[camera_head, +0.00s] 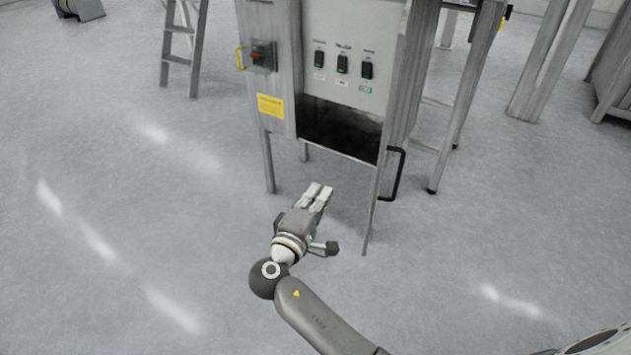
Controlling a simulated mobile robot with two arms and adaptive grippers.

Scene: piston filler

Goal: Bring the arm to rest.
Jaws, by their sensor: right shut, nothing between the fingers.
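My right gripper (317,196) is in the middle of the head view, at the end of my right arm (318,315), which comes in from the lower right. Its two pale fingers point away from me, towards the machine. The gripper is shut with nothing in it. It shows in front of the steel machine cabinet (283,60), below the dark opening in its front, and seems apart from it. My left gripper is not in view.
The cabinet has a panel with several black switches (342,64), a red switch (259,55) on its left side and a black handle (397,176) at lower right. A ladder (181,60) stands behind at left. The grey floor (110,230) is clear at left and right.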

